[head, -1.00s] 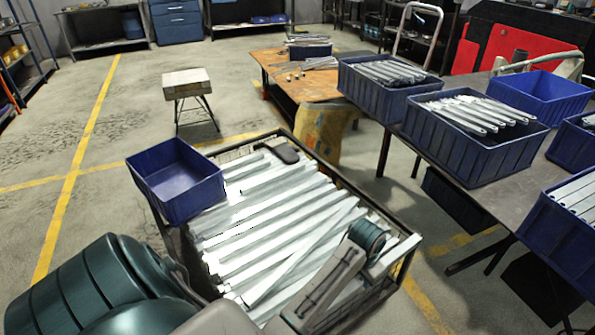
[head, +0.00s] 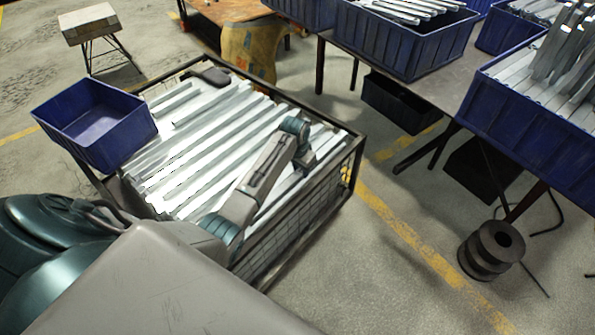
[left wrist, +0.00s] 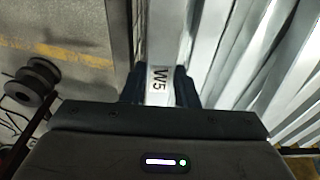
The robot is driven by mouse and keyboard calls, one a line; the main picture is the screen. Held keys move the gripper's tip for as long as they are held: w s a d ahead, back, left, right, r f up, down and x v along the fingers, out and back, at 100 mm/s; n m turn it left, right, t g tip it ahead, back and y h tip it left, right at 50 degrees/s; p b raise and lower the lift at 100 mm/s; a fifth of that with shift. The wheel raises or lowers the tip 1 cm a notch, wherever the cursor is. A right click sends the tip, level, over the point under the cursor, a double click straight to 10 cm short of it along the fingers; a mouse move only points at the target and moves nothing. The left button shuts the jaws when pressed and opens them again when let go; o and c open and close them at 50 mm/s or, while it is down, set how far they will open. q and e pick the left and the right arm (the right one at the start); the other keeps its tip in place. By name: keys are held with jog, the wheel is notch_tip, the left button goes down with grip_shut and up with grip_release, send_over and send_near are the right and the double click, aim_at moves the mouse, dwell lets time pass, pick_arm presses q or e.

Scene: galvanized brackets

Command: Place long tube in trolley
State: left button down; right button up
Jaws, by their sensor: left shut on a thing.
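The trolley (head: 342,125) is a dark-framed wire-mesh cart in the middle of the head view. Many long pale metal tubes (head: 190,130) lie side by side in it. My left gripper (head: 306,160) is low over the trolley's right part, its fingers mostly hidden by my wrist. In the left wrist view, my left gripper (left wrist: 160,90) is shut on a long tube (left wrist: 160,40) marked "W5", which runs away between the dark fingers. Other tubes lie close to its right. Whether the held tube rests on anything is unclear. My right gripper is not in view.
A blue bin (head: 95,125) sits at the trolley's left corner. Blue bins of brackets (head: 405,45) stand on a table at the right. A dark spool (head: 492,250) stands on the floor to the right. Floor between trolley and spool is clear.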

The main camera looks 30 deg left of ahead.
aim_at(300, 172)
pick_arm(q)
notch_tip(300, 172, down, 3)
jog(key=shift+f, duration=0.25)
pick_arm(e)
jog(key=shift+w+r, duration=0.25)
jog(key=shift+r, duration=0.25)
pick_arm(q)
jog(key=c, duration=1.4)
grip_release()
jog(key=shift+f, duration=0.1)
